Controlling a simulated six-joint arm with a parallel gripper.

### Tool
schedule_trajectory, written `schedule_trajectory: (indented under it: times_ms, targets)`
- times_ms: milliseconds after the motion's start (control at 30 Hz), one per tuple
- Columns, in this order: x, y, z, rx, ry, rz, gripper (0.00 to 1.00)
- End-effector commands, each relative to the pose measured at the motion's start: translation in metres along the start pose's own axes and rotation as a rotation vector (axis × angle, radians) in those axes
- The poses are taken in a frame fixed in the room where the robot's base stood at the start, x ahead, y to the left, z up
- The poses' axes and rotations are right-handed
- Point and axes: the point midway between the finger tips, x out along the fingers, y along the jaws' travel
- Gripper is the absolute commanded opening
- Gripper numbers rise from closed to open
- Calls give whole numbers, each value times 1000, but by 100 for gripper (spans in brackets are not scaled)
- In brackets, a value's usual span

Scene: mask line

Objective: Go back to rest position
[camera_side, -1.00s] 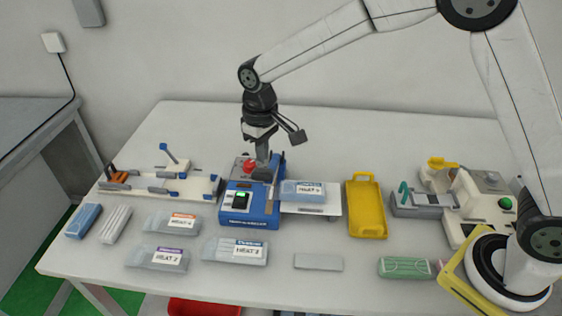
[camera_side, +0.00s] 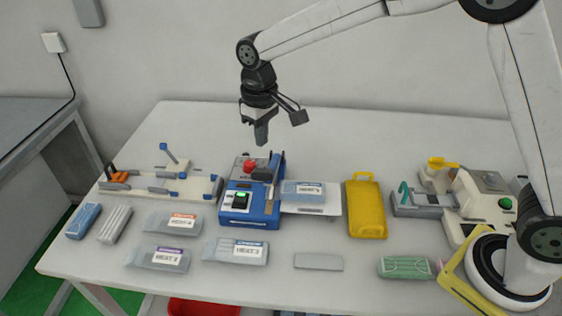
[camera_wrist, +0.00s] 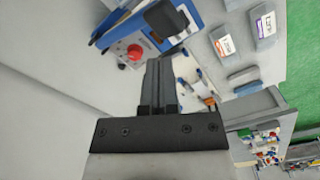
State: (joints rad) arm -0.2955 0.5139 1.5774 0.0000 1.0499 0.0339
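My gripper (camera_side: 261,138) hangs in the air above and behind the blue sealing machine (camera_side: 250,207), apart from it. In the wrist view its two dark fingers (camera_wrist: 161,68) lie side by side against each other, with nothing visible between them. The machine has a red button (camera_side: 249,166), a lit green switch and a black handle (camera_side: 264,174) on top. In the wrist view the red button (camera_wrist: 134,52) and black handle show just past the fingertips. A labelled pouch (camera_side: 303,189) lies on the white plate at the machine's right side.
Several labelled pouches (camera_side: 236,251) lie in front of the machine. A yellow tray (camera_side: 366,208) stands to its right, and a white and grey device (camera_side: 483,205) is further right. A fixture board (camera_side: 170,187) lies to the left. The air around my gripper is clear.

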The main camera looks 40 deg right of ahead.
Motion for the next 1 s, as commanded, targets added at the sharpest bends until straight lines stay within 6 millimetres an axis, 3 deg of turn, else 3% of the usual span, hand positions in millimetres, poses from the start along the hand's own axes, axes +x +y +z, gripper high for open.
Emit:
schedule_trajectory:
  times_ms: [167, 367, 700, 1000]
  targets:
    - [2, 6, 6, 11, 8, 0, 0]
    - [9, 25, 29, 45, 35, 0, 0]
    - [29, 63, 99, 134, 115, 6, 0]
    - [50, 84, 171, 212, 184, 18, 0]
